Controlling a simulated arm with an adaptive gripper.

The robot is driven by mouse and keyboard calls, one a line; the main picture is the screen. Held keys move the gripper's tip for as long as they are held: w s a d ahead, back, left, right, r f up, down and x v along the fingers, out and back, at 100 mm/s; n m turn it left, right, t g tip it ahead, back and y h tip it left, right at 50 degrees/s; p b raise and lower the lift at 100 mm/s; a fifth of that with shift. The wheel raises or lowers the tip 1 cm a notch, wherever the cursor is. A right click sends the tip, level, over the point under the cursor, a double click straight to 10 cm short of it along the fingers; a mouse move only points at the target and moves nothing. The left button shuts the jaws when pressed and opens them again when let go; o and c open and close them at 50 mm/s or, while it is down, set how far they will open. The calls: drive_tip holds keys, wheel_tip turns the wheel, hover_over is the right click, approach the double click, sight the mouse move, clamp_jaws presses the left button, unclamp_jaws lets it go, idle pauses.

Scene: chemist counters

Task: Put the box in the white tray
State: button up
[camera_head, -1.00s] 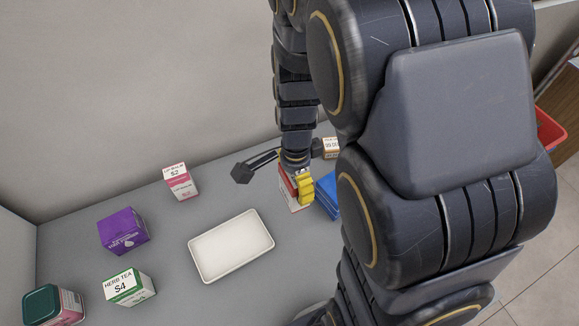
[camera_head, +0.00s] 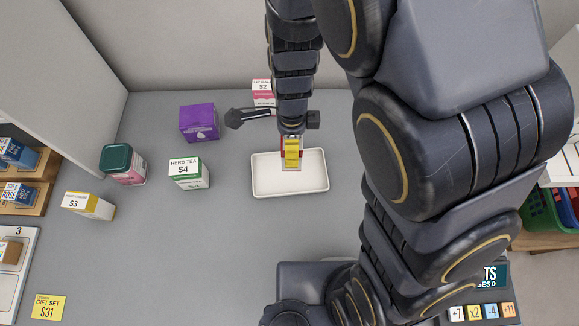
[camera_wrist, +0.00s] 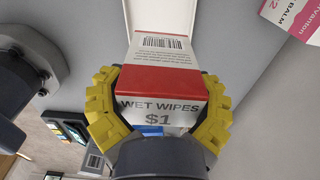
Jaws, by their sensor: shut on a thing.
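My gripper (camera_head: 291,156) is shut on a red and white box, labelled "WET WIPES $1" in the wrist view (camera_wrist: 160,82). The yellow fingers grip it from both sides. In the head view the fingers hide most of the box, and a bit of red (camera_head: 283,146) shows beside them. The white tray (camera_head: 275,190) is a shallow rectangle on the grey counter. The gripper and box overlap the tray's middle in the head view. I cannot tell how high the box is above the tray floor, or whether it touches it.
A pink and white box (camera_head: 263,93) stands behind the tray. To the left are a purple box (camera_head: 199,123), a herb tea box (camera_head: 188,172), a green-topped tin (camera_head: 122,164) and a yellow and white box (camera_head: 88,205). The counter in front of the tray is clear.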

drive_tip(key=shift+a+f, duration=0.25)
drive_tip(key=shift+f, duration=3.8)
drive_tip(key=shift+f, duration=0.1)
drive_tip(key=o, duration=1.1)
